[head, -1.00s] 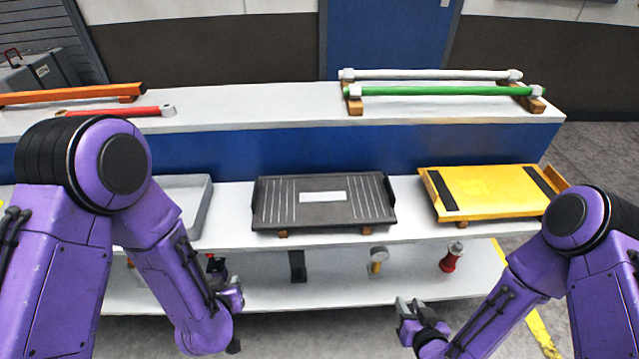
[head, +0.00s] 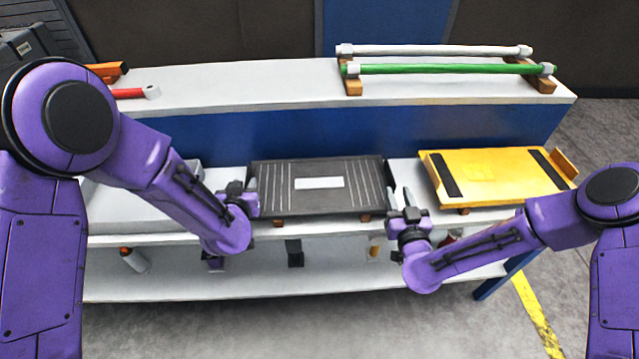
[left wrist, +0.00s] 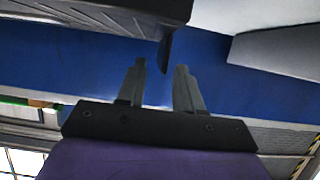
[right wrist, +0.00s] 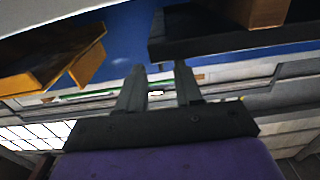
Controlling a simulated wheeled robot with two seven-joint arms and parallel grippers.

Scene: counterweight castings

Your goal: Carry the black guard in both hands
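The black guard (head: 276,199) is a flat dark tray-like piece with pale stripes and a white label, lying on small wooden blocks on the middle shelf. My left gripper (head: 252,197) is at its left end, with the fingers apart in the left wrist view (left wrist: 160,82); the guard's edge (left wrist: 165,45) shows just beyond the fingertips. My right gripper (head: 402,198) is at its right end, fingers apart in the right wrist view (right wrist: 158,82), and the guard's dark edge (right wrist: 220,42) is just ahead. Neither gripper visibly holds the guard.
A yellow guard (head: 490,178) lies close to the right of my right gripper. A grey tray (head: 140,215) is left of the black guard, partly behind my left arm. Green (head: 450,69) and white (head: 440,50) bars rest on the upper shelf. Small items stand on the lower shelf.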

